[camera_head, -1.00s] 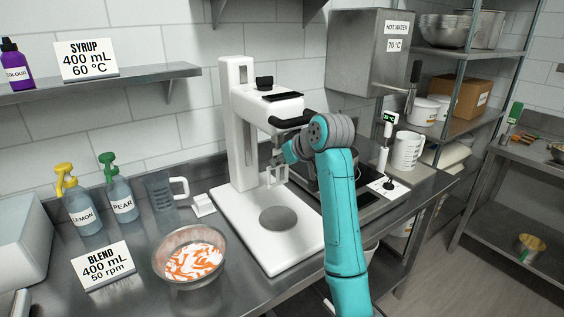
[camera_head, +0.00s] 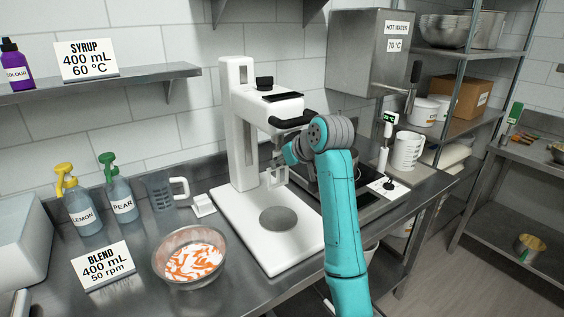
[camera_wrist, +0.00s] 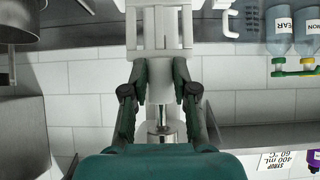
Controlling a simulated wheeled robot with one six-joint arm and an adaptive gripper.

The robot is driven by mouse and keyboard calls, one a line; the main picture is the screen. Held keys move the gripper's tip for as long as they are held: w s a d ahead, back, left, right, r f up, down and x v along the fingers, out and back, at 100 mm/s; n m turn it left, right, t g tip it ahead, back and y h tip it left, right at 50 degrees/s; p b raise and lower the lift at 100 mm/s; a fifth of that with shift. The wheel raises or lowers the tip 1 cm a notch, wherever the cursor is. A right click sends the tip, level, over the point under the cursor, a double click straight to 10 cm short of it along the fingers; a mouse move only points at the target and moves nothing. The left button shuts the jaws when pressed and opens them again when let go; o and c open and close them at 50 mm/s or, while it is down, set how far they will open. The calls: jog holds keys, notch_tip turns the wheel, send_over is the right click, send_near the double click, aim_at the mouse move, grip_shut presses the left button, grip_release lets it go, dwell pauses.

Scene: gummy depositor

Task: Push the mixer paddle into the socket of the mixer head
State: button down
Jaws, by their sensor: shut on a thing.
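The white mixer paddle (camera_head: 275,178), an open frame, hangs below the white mixer head (camera_head: 276,108) on its stand. In the upside-down wrist view the paddle (camera_wrist: 160,50) stands upright between my fingers. My gripper (camera_wrist: 160,82) is shut on the paddle from both sides. A metal cylinder (camera_wrist: 160,132) under the mixer head lies in line with the paddle's top end, just beyond my fingers. My arm comes in from the right in the head view and hides part of this area. Whether the paddle's top is inside the socket cannot be told.
The stand's white base (camera_head: 245,225) has a grey disc and is clear. A steel bowl (camera_head: 189,276) with orange and white contents stands to its left. A hot plate lies behind my arm.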

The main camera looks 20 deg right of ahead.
jog(key=shift+r, duration=0.4)
jog(key=shift+f, duration=0.15)
jog(key=shift+f, duration=0.7)
dwell(0.3)
jog(key=shift+r, duration=0.2)
jog(key=shift+r, duration=0.6)
dwell(0.3)
